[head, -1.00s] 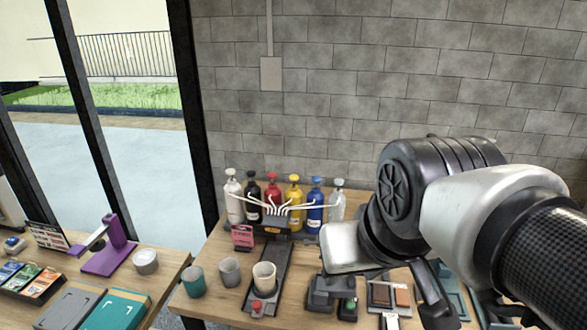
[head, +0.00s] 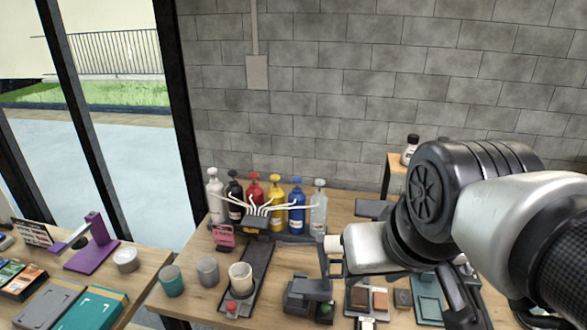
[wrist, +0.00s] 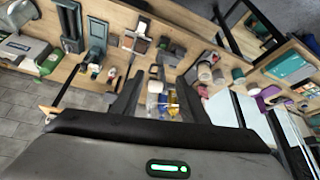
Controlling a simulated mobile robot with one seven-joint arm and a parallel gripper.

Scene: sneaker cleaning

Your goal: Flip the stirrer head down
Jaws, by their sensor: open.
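The stirrer appears to be the dark grey device with a green button (head: 310,294) on the wooden table, right of the white cup (head: 240,276). A thin dark upright part (head: 323,258) rises above it, with a pale piece beside it, so its head seems raised; my arm's pale link partly crowds this area. In the wrist view a dark device (wrist: 172,52), likely the stirrer, lies beyond the fingers. My gripper (wrist: 184,90) is open and empty, its two dark fingers spread. In the head view my arm hides most of it, so its distance from the stirrer is unclear.
Several coloured bottles with white tubes (head: 256,205) stand at the back of the table. A teal cup (head: 171,281) and grey cup (head: 207,271) stand left. A tray with brown blocks (head: 368,300) lies right of the stirrer. A purple stand (head: 92,245) is on the left table.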

